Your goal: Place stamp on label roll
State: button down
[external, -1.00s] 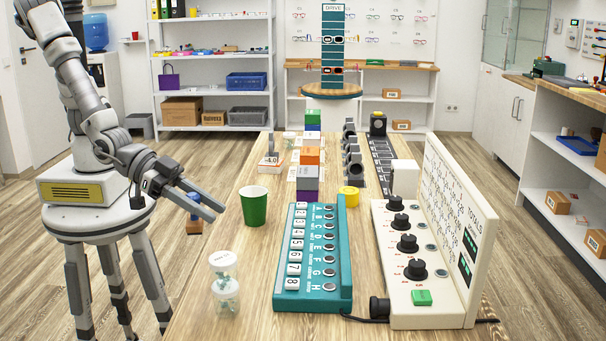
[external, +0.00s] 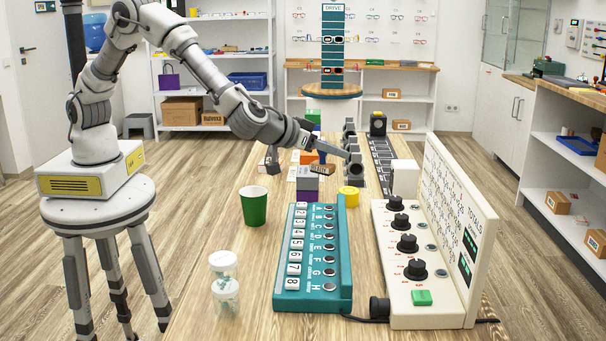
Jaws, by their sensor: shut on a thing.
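My gripper (external: 335,150) is above the far middle of the table, shut on the stamp. The stamp (external: 320,169) shows as a small brownish block just under the fingers, apparently clear of the table; its handle is mostly hidden by the fingers. A short yellow roll-like cylinder (external: 350,197) stands on the table, nearer the camera and to the right of the stamp. It may be the label roll, but its lettering is too small to read.
A green cup (external: 254,208), clear jars (external: 225,296), a teal lettered panel (external: 312,270) and a white knob console (external: 430,308) stand in front. Grey and purple blocks (external: 307,190) are just below the stamp in the picture. Black cylinders (external: 353,160) line the right.

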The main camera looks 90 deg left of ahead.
jog(key=w+a+n+g+y, duration=0.1)
jog(key=w+a+n, duration=0.1)
jog(key=a, duration=0.4)
jog(key=b, duration=0.3)
send_over(349, 197)
jog(key=w+a, duration=0.2)
jog(key=a, duration=0.3)
notch_tip(349, 197, down, 7)
jog(key=shift+w+d+f+b, duration=0.15)
jog(key=shift+f+b, duration=0.4)
jog(key=shift+f, duration=1.6)
jog(key=shift+f, duration=0.1)
jog(key=c, duration=0.6)
grip_release()
jog(key=shift+o, duration=0.2)
